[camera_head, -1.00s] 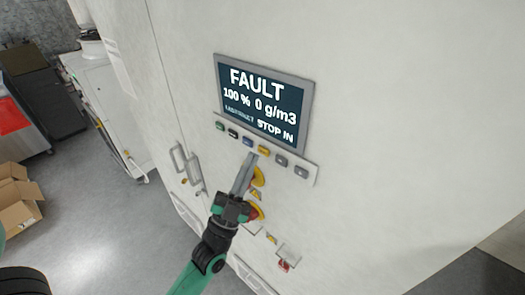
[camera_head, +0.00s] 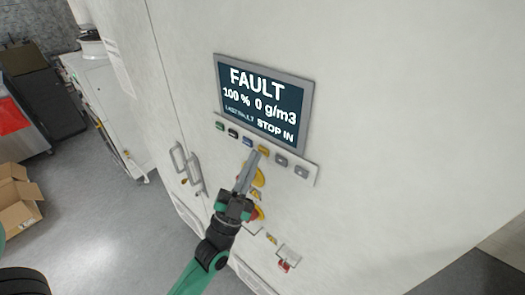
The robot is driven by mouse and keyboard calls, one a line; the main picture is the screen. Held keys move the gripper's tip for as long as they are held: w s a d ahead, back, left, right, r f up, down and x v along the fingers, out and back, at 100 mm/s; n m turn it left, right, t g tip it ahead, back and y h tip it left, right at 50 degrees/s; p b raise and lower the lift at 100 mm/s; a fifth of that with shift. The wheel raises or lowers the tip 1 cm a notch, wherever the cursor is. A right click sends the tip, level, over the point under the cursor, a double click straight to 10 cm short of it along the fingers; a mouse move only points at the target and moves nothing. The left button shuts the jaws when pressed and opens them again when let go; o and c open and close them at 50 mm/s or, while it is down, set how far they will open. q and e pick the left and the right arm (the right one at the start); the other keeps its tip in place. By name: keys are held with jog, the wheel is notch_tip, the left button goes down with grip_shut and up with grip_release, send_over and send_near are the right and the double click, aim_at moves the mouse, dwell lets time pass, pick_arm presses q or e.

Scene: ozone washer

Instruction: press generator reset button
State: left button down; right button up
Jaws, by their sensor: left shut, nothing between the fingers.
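A row of small buttons sits on a strip under the display on the white cabinet: green (camera_head: 220,126), black (camera_head: 233,133), blue (camera_head: 247,142), yellow (camera_head: 265,151) and grey ones (camera_head: 301,171). I cannot read any label that marks the reset button. My left gripper (camera_head: 254,154) is shut and empty, its fingertips just beside the yellow button and overlapping its left edge in the picture. I cannot tell if they touch it. The display (camera_head: 262,102) reads FAULT, 100 %, 0 g/m3 and STOP IN. My right gripper is not in view.
Yellow-backed red controls (camera_head: 257,213) lie below the strip, partly behind my left gripper. Door handles (camera_head: 187,168) stick out to the left. A small boxed red switch (camera_head: 286,258) is lower right. A cardboard box (camera_head: 18,205) stands on the floor at left.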

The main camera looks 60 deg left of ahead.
pick_arm(q)
jog(key=shift+w+a, duration=0.15)
jog(key=shift+w, duration=0.15)
dwell(0.4)
jog(key=shift+s+d, duration=0.3)
jog(key=shift+s, duration=0.4)
jog(key=shift+s, duration=0.1)
jog(key=s, duration=0.1)
jog(key=s+d, duration=0.1)
jog(key=s, duration=0.1)
jog(key=s+d, duration=0.1)
jog(key=shift+s+p, duration=0.2)
jog(key=shift+p, duration=0.1)
dwell(0.8)
